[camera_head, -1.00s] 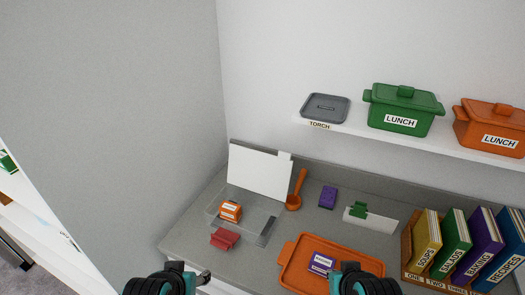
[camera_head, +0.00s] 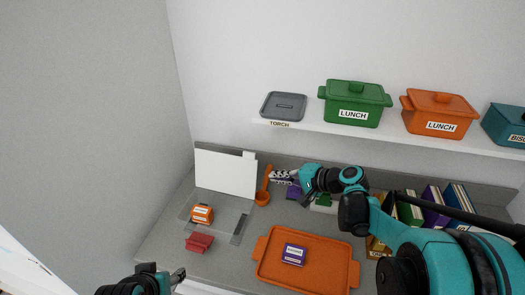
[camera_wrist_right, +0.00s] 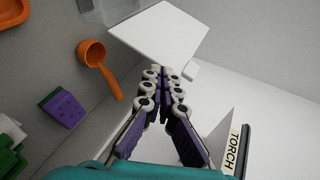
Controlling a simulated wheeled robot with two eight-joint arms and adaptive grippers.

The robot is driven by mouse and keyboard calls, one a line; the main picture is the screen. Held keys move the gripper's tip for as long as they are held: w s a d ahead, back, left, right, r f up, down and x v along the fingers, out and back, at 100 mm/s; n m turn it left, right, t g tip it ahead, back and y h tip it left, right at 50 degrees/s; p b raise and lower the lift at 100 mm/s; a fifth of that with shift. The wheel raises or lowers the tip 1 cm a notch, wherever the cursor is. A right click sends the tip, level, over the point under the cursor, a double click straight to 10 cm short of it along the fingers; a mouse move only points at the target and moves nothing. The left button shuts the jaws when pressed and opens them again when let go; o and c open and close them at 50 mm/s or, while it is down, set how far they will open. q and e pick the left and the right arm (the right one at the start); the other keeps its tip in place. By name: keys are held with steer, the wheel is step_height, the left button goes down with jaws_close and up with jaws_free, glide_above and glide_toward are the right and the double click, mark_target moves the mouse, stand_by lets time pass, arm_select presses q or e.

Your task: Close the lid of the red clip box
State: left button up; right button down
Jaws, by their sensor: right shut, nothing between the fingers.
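The clip box (camera_head: 238,222) is a clear, see-through box on the grey counter. Its white lid (camera_head: 226,173) stands open, upright at the back; the lid also shows in the right wrist view (camera_wrist_right: 160,38). A red clip piece (camera_head: 199,242) is at the box's front edge. A small orange box (camera_head: 202,214) sits inside. My right gripper (camera_head: 273,178) is shut and empty, just right of the lid; in the wrist view its fingertips (camera_wrist_right: 162,72) are close to the lid's edge, contact unclear. My left gripper (camera_head: 178,277) is low in front of the counter, its fingers too small to read.
An orange spoon (camera_head: 265,185) and a purple block (camera_head: 293,192) are by my right gripper. An orange tray (camera_head: 320,278) with a purple box (camera_head: 293,254) lies right of the clip box. A shelf (camera_head: 350,130) with a grey lid and pots is above. Books stand at right.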

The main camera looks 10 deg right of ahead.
steer(key=w+d+r+m+t+y+p, duration=0.1)
steer(key=w+d+m+t+y, duration=0.2)
steer(key=w+d, duration=0.35)
steer(key=w+a+b, duration=0.1)
steer(key=w+a, duration=0.2)
steer(key=a, duration=0.6)
steer(key=shift+w+a+r, duration=0.2)
steer(key=shift+w+a, duration=0.15)
steer(key=shift+s, duration=0.1)
